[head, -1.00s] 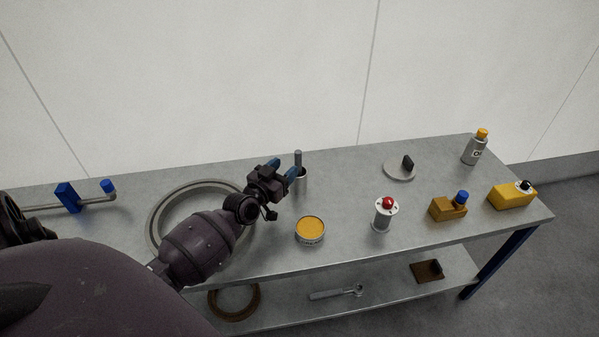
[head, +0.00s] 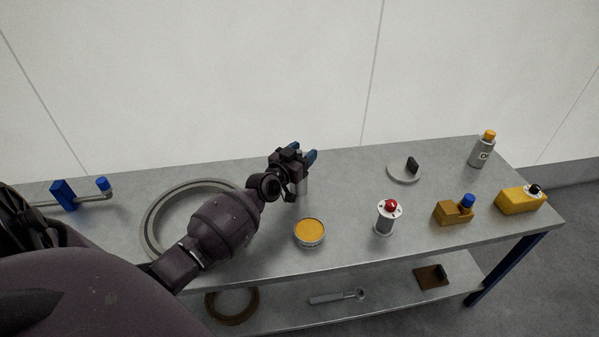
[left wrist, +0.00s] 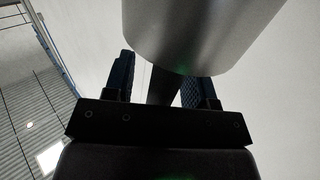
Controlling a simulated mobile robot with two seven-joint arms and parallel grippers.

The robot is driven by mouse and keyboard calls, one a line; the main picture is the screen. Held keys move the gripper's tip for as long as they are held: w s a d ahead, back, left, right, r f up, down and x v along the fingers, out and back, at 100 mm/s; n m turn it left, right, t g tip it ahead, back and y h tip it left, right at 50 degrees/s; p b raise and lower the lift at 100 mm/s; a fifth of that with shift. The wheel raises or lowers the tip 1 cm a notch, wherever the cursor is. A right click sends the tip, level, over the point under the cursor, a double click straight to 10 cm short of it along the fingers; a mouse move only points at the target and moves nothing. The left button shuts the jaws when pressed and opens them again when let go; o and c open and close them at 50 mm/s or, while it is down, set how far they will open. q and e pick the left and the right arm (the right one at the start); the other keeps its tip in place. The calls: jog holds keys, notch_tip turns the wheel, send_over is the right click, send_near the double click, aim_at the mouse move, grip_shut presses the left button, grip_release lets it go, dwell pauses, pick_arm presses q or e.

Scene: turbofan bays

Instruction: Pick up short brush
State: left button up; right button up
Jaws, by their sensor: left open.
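A metal cup (head: 302,186) stands on the bench behind my left gripper (head: 303,153), which hides its upper part in the head view. The brush is hidden there now. In the left wrist view, the smooth grey wall of the cup (left wrist: 195,35) fills the top. A dark upright piece (left wrist: 163,88), which looks like the brush handle, runs from under the cup wall between the two blue fingers. The fingers are apart on either side of it, and contact with it cannot be told. My right gripper is not in view.
A large grey ring (head: 152,228) lies under my left forearm. A tin with an orange top (head: 309,232) stands in front of the cup. A red-topped spool (head: 385,218), a yellow-brown block (head: 450,213) and a grey disc (head: 402,174) are to the right. The bench behind the gripper is clear.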

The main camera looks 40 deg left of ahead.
pick_arm(q)
jog(key=shift+c, duration=0.4)
grip_shut()
jog(key=shift+r, duration=0.15)
